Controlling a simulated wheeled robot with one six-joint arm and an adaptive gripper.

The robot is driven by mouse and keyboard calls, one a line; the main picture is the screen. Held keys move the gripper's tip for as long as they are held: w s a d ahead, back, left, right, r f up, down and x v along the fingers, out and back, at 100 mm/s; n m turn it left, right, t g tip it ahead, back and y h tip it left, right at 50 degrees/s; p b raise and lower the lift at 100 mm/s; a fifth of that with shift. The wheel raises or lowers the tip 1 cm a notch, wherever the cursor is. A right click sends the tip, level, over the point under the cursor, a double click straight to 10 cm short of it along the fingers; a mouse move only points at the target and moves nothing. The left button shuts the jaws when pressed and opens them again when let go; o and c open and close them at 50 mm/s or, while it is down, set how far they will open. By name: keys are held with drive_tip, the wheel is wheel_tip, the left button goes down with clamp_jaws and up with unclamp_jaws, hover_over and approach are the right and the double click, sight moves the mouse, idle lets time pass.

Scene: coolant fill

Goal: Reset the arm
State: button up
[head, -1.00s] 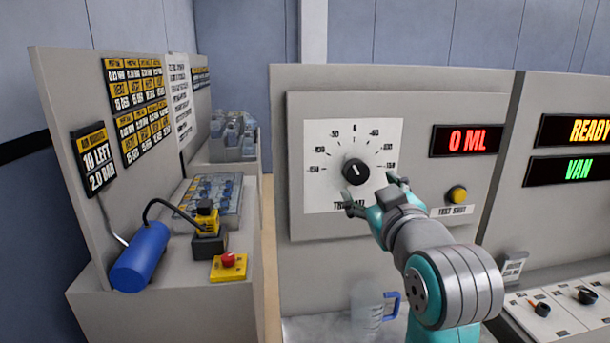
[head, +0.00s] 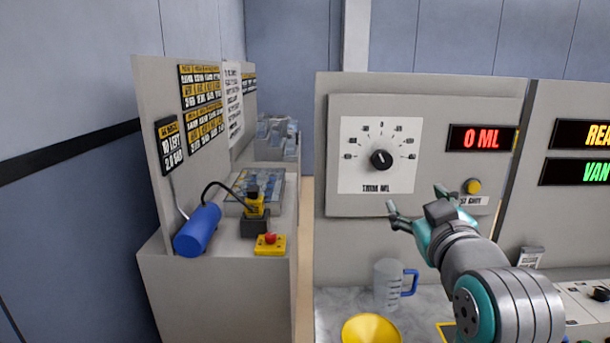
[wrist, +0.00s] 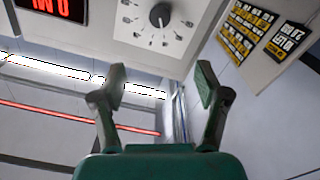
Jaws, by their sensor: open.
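My gripper (head: 415,208) is open and empty in the head view, in front of the grey panel, below and right of the trim dial (head: 381,159). The fingers are apart from the dial. The dial is a black knob on a white scale plate. In the wrist view my gripper (wrist: 160,95) has its two fingers spread with nothing between them. The dial (wrist: 160,15) shows beyond them at the top.
A clear jug (head: 387,285) with a blue handle and a yellow funnel (head: 370,330) stand below the panel. A yellow button (head: 473,186) is close to my gripper. The left bench holds a blue cylinder (head: 197,230) and a red button (head: 270,239).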

drive_tip(key=s+f+m+g, duration=0.1)
drive_tip(key=s+f, duration=0.3)
drive_tip(key=f, duration=0.7)
drive_tip(key=s+f, duration=0.5)
drive_tip(key=f, duration=0.6)
drive_tip(key=s+f+m+g, duration=0.1)
drive_tip(key=s+f, duration=0.3)
drive_tip(key=f, duration=0.7)
drive_tip(key=s+f+m, duration=0.1)
drive_tip(key=s+f, duration=0.3)
drive_tip(key=s, duration=0.4)
drive_tip(key=s+f, duration=0.5)
drive_tip(key=s, duration=0.4)
drive_tip(key=s+m+g, duration=0.1)
drive_tip(key=s, duration=1.5)
drive_tip(key=shift+r, duration=0.25)
